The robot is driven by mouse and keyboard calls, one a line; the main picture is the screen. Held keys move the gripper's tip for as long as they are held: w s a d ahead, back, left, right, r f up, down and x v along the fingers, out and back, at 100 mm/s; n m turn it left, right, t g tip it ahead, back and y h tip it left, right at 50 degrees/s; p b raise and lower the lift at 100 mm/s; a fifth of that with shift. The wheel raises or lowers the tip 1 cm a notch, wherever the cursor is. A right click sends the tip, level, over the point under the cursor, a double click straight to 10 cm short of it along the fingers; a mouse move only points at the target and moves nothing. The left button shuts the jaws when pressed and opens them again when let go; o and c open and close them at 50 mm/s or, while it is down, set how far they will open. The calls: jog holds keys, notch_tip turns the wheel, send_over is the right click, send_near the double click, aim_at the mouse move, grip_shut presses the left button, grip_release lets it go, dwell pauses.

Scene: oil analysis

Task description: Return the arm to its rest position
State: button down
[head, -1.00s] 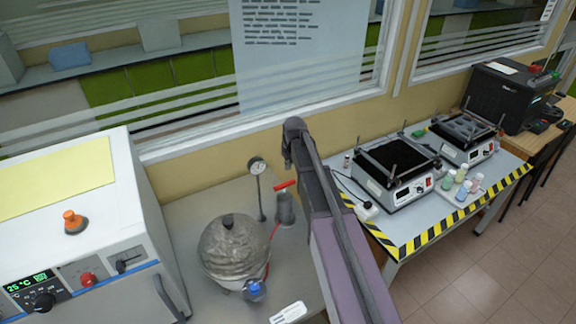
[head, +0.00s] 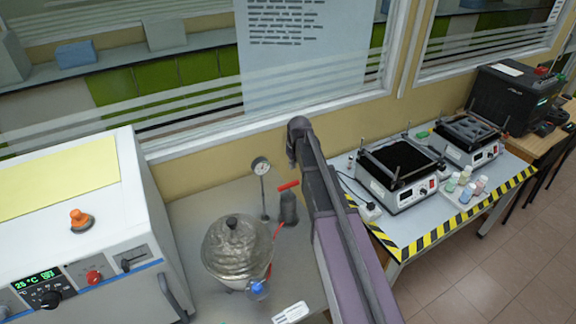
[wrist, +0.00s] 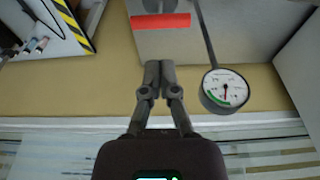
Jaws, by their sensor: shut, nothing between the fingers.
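My gripper (wrist: 159,66) is in the wrist view, its two fingers together and nothing between them. Past its tips in that view is a red handle (wrist: 161,21), and a round pressure gauge (wrist: 228,89) is to the right. In the head view my arm reaches up from the bottom centre toward the window wall, and the gripper itself cannot be made out there. The gauge (head: 260,166) and the red handle (head: 288,186) are left of the arm in the head view.
A foil-topped round vessel (head: 235,248) stands on the grey bench. A white oven (head: 85,225) is at left. Hot plates (head: 402,175), small bottles (head: 467,192) and a black machine (head: 515,95) stand right of the arm. The window wall is close behind.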

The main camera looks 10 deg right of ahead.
jog(key=s+f+m+g+b, duration=0.1)
jog(key=s+f+b, duration=0.5)
jog(key=s, duration=0.7)
jog(key=s+f+m+g+b, duration=0.1)
jog(key=s+f+m+b, duration=0.1)
jog(key=s+f+b, duration=0.5)
jog(key=s, duration=0.6)
jog(key=shift+s+a+f+m+h, duration=0.3)
jog(key=shift+f+h, duration=0.05)
jog(key=shift+h, duration=0.05)
